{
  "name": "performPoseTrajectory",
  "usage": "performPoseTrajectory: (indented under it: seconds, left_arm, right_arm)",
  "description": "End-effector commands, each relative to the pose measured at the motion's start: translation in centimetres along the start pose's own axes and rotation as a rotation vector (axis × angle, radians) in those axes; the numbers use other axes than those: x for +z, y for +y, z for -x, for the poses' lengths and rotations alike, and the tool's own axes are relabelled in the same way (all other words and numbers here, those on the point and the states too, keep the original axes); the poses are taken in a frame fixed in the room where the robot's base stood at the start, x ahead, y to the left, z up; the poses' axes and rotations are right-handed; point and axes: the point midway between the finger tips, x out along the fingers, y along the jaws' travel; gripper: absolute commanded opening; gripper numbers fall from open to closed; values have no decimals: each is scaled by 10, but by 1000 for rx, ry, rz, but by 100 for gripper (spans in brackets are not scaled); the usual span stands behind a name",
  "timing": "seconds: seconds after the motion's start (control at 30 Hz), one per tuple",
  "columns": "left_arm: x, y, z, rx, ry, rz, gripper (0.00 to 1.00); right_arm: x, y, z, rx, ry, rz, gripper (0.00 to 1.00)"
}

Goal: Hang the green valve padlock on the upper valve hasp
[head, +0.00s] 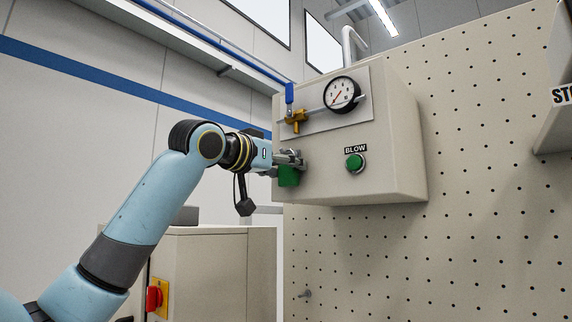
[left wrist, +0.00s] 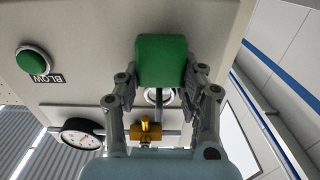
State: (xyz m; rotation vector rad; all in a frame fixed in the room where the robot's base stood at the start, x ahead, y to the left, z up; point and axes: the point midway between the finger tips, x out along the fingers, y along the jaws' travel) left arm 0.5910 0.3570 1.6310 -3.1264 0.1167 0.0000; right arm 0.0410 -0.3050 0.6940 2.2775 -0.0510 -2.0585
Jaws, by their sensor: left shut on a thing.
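The green padlock (head: 289,177) is held in my left gripper (head: 292,159), at the lower left of the beige control box. In the left wrist view, the padlock (left wrist: 162,62) sits between the two fingers of my left gripper (left wrist: 163,80), and a thin grey bar, seemingly its shackle, extends from it toward the valve. The brass valve part (head: 297,120) is above the padlock, with a blue lever (head: 290,94) standing upright. The brass part also shows in the left wrist view (left wrist: 147,131), apart from the padlock. I cannot make out the hasp's opening. My right gripper is not in view.
The control box (head: 390,170) carries a pressure gauge (head: 341,94) and a green BLOW button (head: 355,163), right of the padlock. A perforated panel (head: 480,220) stands behind it. A beige cabinet with a red knob (head: 153,298) is below my left arm.

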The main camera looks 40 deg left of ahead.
Motion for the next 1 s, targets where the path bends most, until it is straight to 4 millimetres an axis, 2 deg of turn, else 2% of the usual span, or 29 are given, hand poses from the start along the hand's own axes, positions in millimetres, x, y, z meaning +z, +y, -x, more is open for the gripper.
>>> performPoseTrajectory:
  seconds: [0.33, 0.37, 0.57, 1.0]
  left_arm:
    - [0, 0, 0, 0, 1, 0, 3]
    - [0, 0, 0, 0, 1, 0, 40]
    - [0, 0, 0, 0, 1, 0, 65]
    - [0, 0, 0, 0, 0, 0, 65]
  right_arm:
    - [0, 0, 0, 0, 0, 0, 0]
    - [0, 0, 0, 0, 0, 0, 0]
    - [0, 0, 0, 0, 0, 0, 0]
    - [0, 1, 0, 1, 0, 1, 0]
